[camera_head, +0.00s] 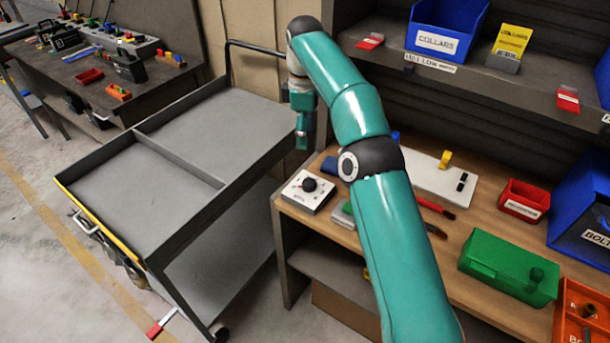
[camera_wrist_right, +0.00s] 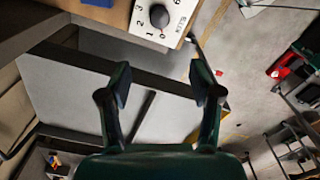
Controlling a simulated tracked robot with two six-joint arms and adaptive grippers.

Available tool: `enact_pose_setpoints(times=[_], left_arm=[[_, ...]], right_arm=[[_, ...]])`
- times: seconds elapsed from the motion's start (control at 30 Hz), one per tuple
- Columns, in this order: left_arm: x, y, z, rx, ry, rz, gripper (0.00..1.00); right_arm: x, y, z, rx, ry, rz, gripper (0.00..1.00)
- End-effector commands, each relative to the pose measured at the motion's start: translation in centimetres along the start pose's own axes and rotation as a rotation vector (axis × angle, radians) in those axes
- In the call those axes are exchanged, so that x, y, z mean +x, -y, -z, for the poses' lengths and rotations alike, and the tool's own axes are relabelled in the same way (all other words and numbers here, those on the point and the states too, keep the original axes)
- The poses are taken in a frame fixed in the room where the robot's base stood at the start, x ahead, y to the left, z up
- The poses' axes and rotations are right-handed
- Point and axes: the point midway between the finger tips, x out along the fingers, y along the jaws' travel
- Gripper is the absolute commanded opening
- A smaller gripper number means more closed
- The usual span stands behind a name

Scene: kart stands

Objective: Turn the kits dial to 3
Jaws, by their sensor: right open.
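The kits dial is a black round knob (camera_head: 309,185) on a white plate with printed numbers. It sits at the left end of the wooden bench. The dial knob also shows at the top of the right wrist view (camera_wrist_right: 158,16), where the digits 0, 1, 2 and 6 can be made out; its setting is too small to read surely. My right gripper (camera_head: 302,138) hangs above and behind the dial in the head view, apart from it. In the right wrist view its two fingers (camera_wrist_right: 161,84) are spread with nothing between them. My left gripper is out of view.
A grey two-level cart (camera_head: 205,130) stands left of the bench. On the bench are a white board (camera_head: 430,176), a green box (camera_head: 505,262) and a red bin (camera_head: 523,199). A shelf above holds a blue collars bin (camera_head: 445,28). My right arm hides part of the bench.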

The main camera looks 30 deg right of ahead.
Motion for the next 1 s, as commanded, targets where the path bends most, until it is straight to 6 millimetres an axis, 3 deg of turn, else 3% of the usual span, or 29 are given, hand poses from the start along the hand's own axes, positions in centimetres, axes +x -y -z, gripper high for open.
enact_pose_setpoints(times=[0.3, 0.7, 1.0], left_arm=[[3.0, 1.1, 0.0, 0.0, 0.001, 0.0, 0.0], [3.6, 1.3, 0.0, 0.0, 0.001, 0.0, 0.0], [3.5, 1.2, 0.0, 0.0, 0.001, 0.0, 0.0]], right_arm=[[5.6, -0.2, -1.2, 0.018, 0.0, 0.001, 0.64], [13.5, -0.1, -1.4, 0.021, 0.001, 0.003, 0.64], [16.0, -0.2, -1.3, 0.021, -0.001, 0.0, 0.64]])
